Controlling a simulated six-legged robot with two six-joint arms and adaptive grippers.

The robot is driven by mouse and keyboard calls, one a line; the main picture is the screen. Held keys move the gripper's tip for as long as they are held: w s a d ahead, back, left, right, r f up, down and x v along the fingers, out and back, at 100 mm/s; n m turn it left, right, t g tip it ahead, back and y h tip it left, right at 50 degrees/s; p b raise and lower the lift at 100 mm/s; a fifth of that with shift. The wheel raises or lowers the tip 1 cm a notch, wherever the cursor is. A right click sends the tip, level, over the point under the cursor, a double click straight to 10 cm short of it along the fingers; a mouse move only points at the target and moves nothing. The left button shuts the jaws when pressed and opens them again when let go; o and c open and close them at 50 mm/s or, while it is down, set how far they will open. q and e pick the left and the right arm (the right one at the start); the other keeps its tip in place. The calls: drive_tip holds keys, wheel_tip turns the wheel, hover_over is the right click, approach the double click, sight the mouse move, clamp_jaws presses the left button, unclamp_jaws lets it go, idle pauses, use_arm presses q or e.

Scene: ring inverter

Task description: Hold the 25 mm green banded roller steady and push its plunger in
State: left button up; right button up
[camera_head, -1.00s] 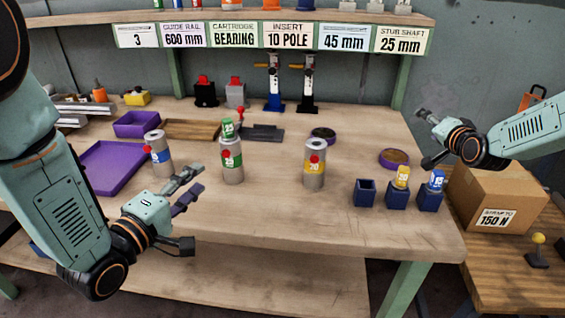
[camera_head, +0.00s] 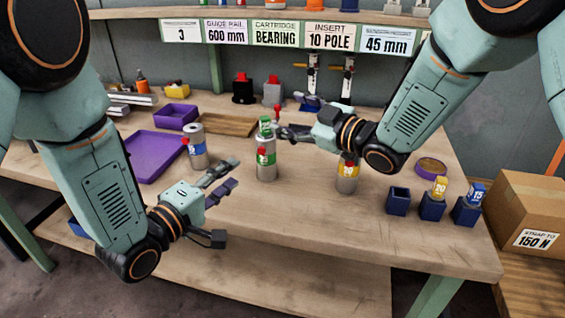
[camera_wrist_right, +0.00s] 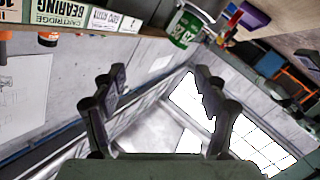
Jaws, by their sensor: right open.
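The green banded roller (camera_head: 266,165) stands upright near the middle of the bench, a grey cylinder with a green label and a red knob on its side. A green piece (camera_head: 265,124) sits on its top; whether this is the plunger I cannot tell. My left gripper (camera_head: 230,174) is open and empty, to the left of the roller and apart from it. My right gripper (camera_head: 292,117) is open, just right of the roller's top; contact is unclear. In the right wrist view a green-banded piece (camera_wrist_right: 185,28) lies beyond the open fingers (camera_wrist_right: 160,73), not between them.
A blue roller (camera_head: 197,150) stands to the left and a yellow roller (camera_head: 347,175), partly behind my right arm, to the right. Small dark blue holders (camera_head: 398,201) line the front right. Purple trays (camera_head: 155,157) lie at left.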

drive_tip(key=s+a+f+m, duration=0.1)
drive_tip(key=a+f+m, duration=0.1)
drive_tip(key=a+f, duration=0.15)
drive_tip(key=m+g+h, duration=0.1)
drive_tip(key=m+h, duration=0.4)
drive_tip(key=m, duration=0.1)
approach(272, 160)
drive_tip(key=x, duration=0.5)
drive_tip(key=shift+w+f, duration=0.15)
drive_tip(key=x, duration=0.6)
drive_tip(key=shift+a, duration=0.1)
drive_tip(key=shift+w+a+f, duration=0.1)
drive_tip(key=shift+w+a, duration=0.2)
drive_tip(key=shift+w, duration=0.15)
drive_tip(key=shift+w+f, duration=0.1)
